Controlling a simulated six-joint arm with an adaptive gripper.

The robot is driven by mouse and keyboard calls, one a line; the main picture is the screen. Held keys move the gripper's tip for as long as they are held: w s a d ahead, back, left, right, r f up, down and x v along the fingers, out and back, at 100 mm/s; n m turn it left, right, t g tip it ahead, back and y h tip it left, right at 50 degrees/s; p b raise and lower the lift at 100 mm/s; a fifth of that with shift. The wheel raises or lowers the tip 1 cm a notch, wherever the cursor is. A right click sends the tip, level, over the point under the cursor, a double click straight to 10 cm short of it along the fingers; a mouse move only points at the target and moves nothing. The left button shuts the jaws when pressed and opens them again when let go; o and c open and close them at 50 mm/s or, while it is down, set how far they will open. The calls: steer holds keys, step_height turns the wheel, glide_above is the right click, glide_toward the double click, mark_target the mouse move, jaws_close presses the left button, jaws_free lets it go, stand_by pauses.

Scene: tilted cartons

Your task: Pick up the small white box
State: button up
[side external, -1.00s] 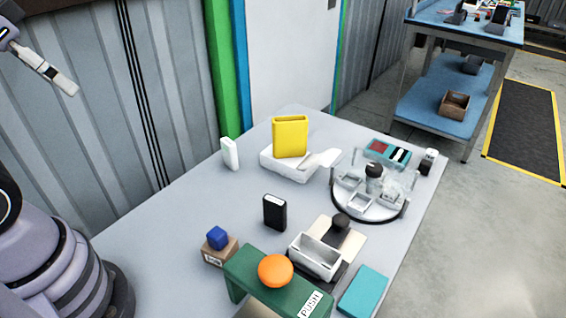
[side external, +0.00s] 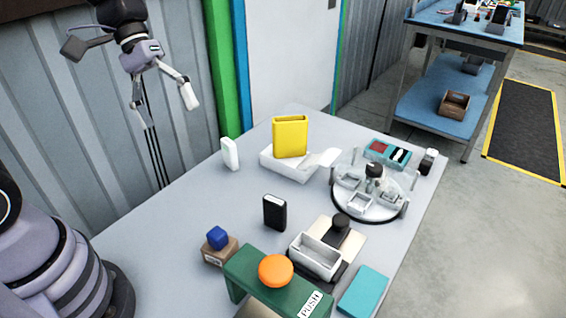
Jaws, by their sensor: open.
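The small white box (side external: 230,154) stands upright near the table's back left edge, by the grey wall. My gripper (side external: 164,102) is open and empty in the upper left, in the air in front of the wall. In the picture it is above and to the left of the white box, clearly apart from it. One finger points down at the left and the other, with a white tip, reaches out to the right.
A yellow carton (side external: 290,137) stands in a white holder (side external: 273,164) right of the white box. A black box (side external: 274,212), a round clear-walled tray (side external: 335,205), a green stand (side external: 245,275) with an orange ball (side external: 275,270), and a blue cube (side external: 217,237) share the table.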

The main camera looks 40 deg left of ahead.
steer(key=w+d+f+n+g+h, duration=0.2)
steer(key=w+d+f+n+h, duration=0.4)
steer(key=w+f, duration=0.45)
steer(key=n+t+h, duration=0.2)
steer(key=n+t, duration=0.1)
steer(key=n, duration=0.5)
glide_toward(324, 258)
step_height(324, 258, up, 5)
steer(key=s+a, duration=0.2)
steer(key=shift+y, duration=0.3)
steer(key=x, duration=1.3)
steer(key=shift+d, duration=0.2)
steer(key=c, duration=0.8)
